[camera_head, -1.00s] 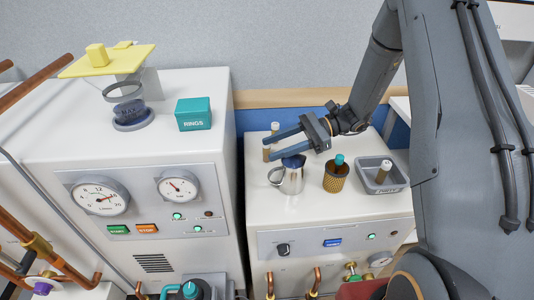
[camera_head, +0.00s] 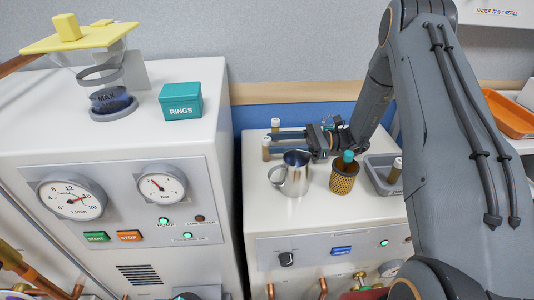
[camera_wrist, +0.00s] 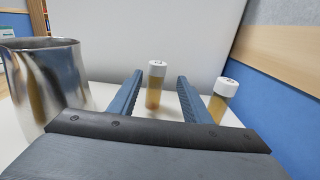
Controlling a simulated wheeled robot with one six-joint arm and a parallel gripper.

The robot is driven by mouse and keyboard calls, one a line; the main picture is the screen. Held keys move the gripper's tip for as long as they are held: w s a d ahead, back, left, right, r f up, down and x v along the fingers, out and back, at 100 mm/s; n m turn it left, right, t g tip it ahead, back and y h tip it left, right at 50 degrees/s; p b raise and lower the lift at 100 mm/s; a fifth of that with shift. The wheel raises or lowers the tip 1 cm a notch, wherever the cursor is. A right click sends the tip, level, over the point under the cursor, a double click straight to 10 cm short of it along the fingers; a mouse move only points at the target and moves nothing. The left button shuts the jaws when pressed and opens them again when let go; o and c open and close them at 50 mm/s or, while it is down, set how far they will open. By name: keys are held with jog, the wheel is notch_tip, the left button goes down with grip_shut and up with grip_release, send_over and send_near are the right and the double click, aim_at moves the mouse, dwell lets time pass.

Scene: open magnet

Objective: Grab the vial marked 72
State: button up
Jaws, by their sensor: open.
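Two amber vials with white caps stand upright at the left back of the white cabinet top. In the wrist view one vial (camera_wrist: 155,85) shows in the gap between my fingers; it also shows in the head view (camera_head: 266,149). The other vial (camera_wrist: 222,99) is just outside my right finger, nearer the blue wall, and shows in the head view (camera_head: 275,126). Cap marks are too small to read. My gripper (camera_wrist: 160,82) is open and empty, fingers pointing left in the head view (camera_head: 271,145).
A shiny metal jug (camera_head: 291,174) stands close in front of my fingers, left in the wrist view (camera_wrist: 45,80). A patterned gold cup (camera_head: 342,181) with a teal-topped item and the grey tray (camera_head: 378,171) stand to the right. A teal RINGS box (camera_head: 180,101) is on the left cabinet.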

jog(key=shift+s+a+r+p, duration=0.15)
jog(key=shift+a+p, duration=0.45)
jog(key=shift+a, duration=1.35)
jog(key=shift+s+a+p, duration=0.15)
jog(key=shift+a+p, duration=0.45)
jog(key=shift+a, duration=1.3)
grip_shut()
